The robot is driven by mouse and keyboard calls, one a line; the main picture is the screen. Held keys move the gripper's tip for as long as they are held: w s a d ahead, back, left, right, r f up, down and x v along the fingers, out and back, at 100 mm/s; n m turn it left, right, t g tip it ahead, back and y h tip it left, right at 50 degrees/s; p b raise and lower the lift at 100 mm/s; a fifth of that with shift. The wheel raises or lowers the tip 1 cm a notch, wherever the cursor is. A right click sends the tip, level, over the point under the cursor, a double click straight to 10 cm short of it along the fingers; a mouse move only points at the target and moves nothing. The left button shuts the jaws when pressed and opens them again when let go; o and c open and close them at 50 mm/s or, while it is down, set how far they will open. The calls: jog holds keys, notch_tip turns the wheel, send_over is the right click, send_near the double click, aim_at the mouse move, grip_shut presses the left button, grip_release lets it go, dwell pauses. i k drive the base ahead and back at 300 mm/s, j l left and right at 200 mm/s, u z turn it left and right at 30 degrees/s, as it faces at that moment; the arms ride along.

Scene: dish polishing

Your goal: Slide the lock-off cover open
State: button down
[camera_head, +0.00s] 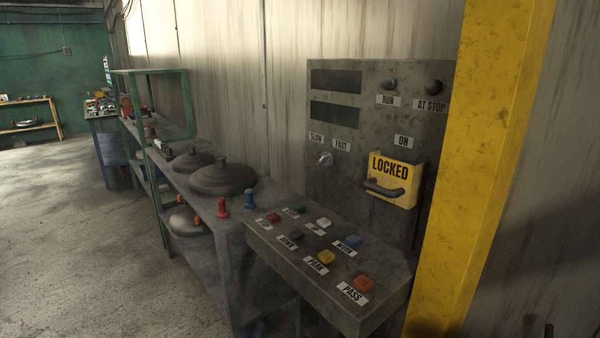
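The lock-off cover (390,172) is a yellow plate marked LOCKED, on the right side of the upright grey control panel (350,205). A dark bar handle (384,189) sticks out from its lower part. The ON label (403,141) is just above the cover. Whatever lies behind the cover is hidden. My gripper is not in view.
A sloped button console (290,262) juts out below the panel. A yellow post (490,150) stands close at the right. A grey bench (205,190) with round dark discs (222,179) runs left of the console. Concrete floor (90,240) is clear at left.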

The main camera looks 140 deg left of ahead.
aim_at(398, 182)
jog(key=u, duration=4)
